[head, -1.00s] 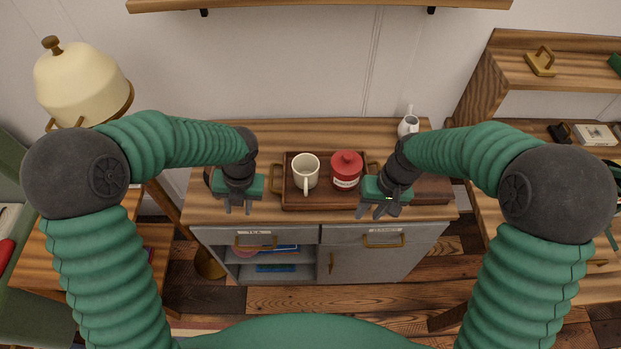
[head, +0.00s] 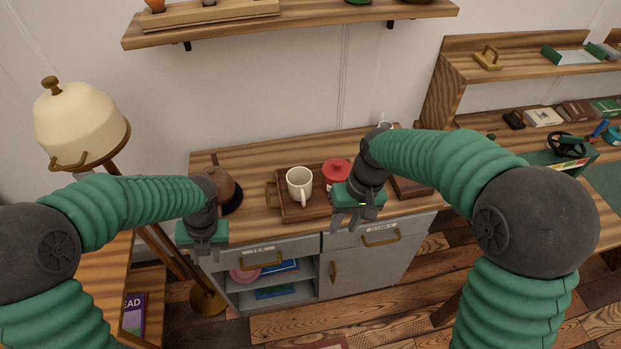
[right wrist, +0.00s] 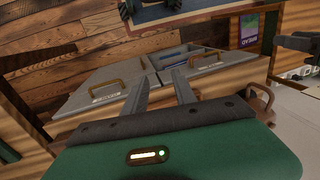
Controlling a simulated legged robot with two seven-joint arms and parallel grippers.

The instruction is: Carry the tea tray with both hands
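The brown wooden tea tray (head: 285,213) lies on the cabinet top in the head view. A white mug (head: 300,184) and a red lidded canister (head: 335,172) stand on it. The tray's left handle (head: 270,195) is in plain sight; its right end is hidden behind my right gripper. My right gripper (head: 350,222) is open, at the tray's front right. In the right wrist view its two fingers (right wrist: 160,92) are apart with nothing between them. My left gripper (head: 205,255) looks open and empty, left of the tray at the cabinet's front edge, clear of the left handle.
A brown rounded object (head: 230,190) stands beside my left wrist. A dark wooden block (head: 410,188) lies right of the tray. A cream lamp (head: 80,122) stands at left, and a wall shelf (head: 290,25) hangs above. Brass drawer handles (head: 380,236) project from the cabinet front.

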